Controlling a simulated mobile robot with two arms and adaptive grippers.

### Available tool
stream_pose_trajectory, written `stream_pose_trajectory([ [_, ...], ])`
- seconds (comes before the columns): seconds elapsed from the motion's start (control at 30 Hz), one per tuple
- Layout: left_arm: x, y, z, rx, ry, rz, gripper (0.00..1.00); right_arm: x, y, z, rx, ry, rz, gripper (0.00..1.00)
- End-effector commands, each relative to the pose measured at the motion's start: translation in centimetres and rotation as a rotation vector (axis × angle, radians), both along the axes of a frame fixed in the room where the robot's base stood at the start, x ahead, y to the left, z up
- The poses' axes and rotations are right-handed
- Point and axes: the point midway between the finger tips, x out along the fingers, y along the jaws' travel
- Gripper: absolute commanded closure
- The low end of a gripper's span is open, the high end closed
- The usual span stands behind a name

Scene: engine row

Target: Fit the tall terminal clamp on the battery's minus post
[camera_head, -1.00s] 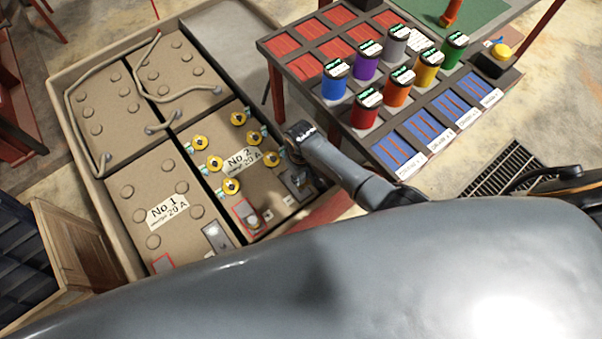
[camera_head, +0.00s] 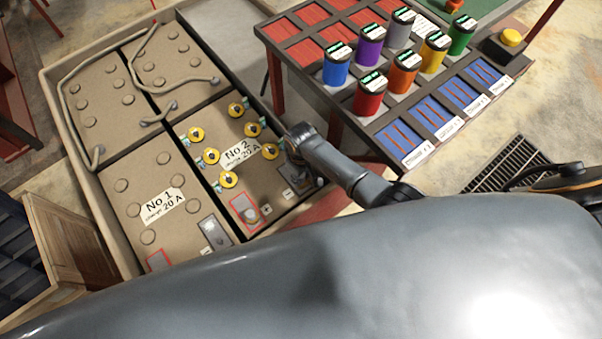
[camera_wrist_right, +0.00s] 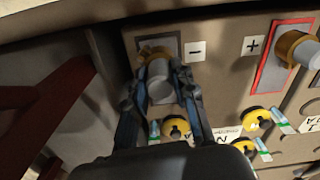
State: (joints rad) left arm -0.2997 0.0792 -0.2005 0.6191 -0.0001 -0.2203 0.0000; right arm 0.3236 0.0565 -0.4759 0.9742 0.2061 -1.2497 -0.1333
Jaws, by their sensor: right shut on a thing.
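In the right wrist view my right gripper (camera_wrist_right: 160,88) is shut on the tall terminal clamp (camera_wrist_right: 160,82), which shows as a grey cylinder between the fingers with a brass-coloured ring at its far end. It is over the grey square by the minus label (camera_wrist_right: 196,51). The minus post is hidden, and I cannot tell whether the clamp is seated. The plus terminal (camera_wrist_right: 298,48) has a brass ring and grey cylinder inside a red frame; it also shows in the head view (camera_head: 251,215). In the head view my right arm hides most of the minus corner of battery No. 2 (camera_head: 240,185).
Yellow caps (camera_head: 211,156) with small tabs stand on battery No. 2. Battery No. 1 (camera_head: 140,215) lies to its left in the tray (camera_head: 62,125). A table with coloured cans (camera_head: 370,95) stands to the right, close to my right arm. A wooden crate (camera_head: 65,235) is at lower left.

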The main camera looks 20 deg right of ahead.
Motion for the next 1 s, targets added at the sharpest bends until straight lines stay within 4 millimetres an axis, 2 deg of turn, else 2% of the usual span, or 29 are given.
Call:
stream_pose_trajectory([
  [0.47,-0.03,-0.02,-0.18,0.0,0.0,0.0,0.6,0.08,0.04,-0.35,0.001,-0.002,0.0,1.0],
  [0.5,-0.03,-0.02,-0.18,0.0,0.0,0.0,0.6,0.08,0.03,-0.35,0.001,-0.002,0.0,0.68],
  [0.6,-0.02,-0.02,-0.18,0.0,0.0,0.0,0.6,0.07,0.04,-0.36,0.0,-0.001,0.0,0.47],
  [1.0,-0.1,0.26,-0.19,0.003,0.0,0.001,0.6,0.03,-0.02,-0.07,0.0,-0.001,0.0,0.47],
])
